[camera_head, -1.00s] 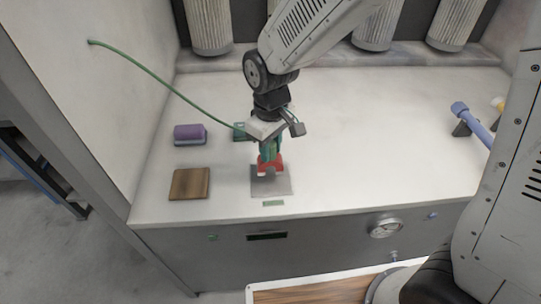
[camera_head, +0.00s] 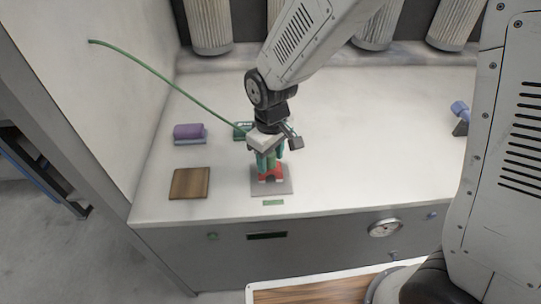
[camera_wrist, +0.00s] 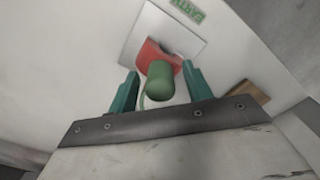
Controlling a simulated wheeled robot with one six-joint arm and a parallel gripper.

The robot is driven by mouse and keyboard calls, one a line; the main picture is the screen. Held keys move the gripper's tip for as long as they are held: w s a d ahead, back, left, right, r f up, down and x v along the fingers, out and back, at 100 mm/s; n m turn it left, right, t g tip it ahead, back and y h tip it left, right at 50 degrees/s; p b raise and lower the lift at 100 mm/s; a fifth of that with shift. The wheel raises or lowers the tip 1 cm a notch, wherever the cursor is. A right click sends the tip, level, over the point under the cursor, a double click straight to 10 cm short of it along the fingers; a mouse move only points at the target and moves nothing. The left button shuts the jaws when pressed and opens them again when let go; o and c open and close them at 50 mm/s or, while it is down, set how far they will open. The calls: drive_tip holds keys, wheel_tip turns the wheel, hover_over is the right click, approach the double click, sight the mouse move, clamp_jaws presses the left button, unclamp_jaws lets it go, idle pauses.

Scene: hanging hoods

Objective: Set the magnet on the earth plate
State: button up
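The magnet is a red horseshoe-like block (camera_head: 272,173) with a green handle; it also shows in the wrist view (camera_wrist: 157,54). It stands on the grey square earth plate (camera_head: 285,188), which also shows in the wrist view (camera_wrist: 190,42), and appears to rest on it. A green cable (camera_head: 165,80) runs from the left wall to the magnet. My gripper (camera_head: 268,158) is right above the plate with its teal fingers on either side of the green handle (camera_wrist: 158,84). In the wrist view the fingers stand apart with gaps beside the handle.
A green label (camera_head: 273,203) lies in front of the plate. A small green object (camera_head: 241,130) is behind the gripper. A blue-handled tool (camera_head: 460,112) stands at right.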

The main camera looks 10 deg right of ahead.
wheel_tip(320, 180, up, 12)
drive_tip(key=s+d+r+m, duration=0.2)
drive_tip(key=s+d+r, duration=0.15)
drive_tip(key=d, duration=0.25)
drive_tip(key=s+d+r+m, duration=0.2)
drive_tip(key=s+d+r, duration=0.15)
drive_tip(key=d, duration=0.25)
drive_tip(key=s+d+r+m+t, duration=0.1)
drive_tip(key=s+d+m, duration=0.3)
drive_tip(key=s+d, duration=0.4)
drive_tip(key=s, duration=0.4)
drive_tip(key=shift+s+d+r+m, duration=0.25)
drive_tip(key=shift+d+r+m, duration=0.05)
drive_tip(key=shift+d+r, duration=0.1)
drive_tip(key=shift+c, duration=1.2)
drive_tip(key=shift+d, duration=0.1)
drive_tip(key=shift+c, duration=0.3)
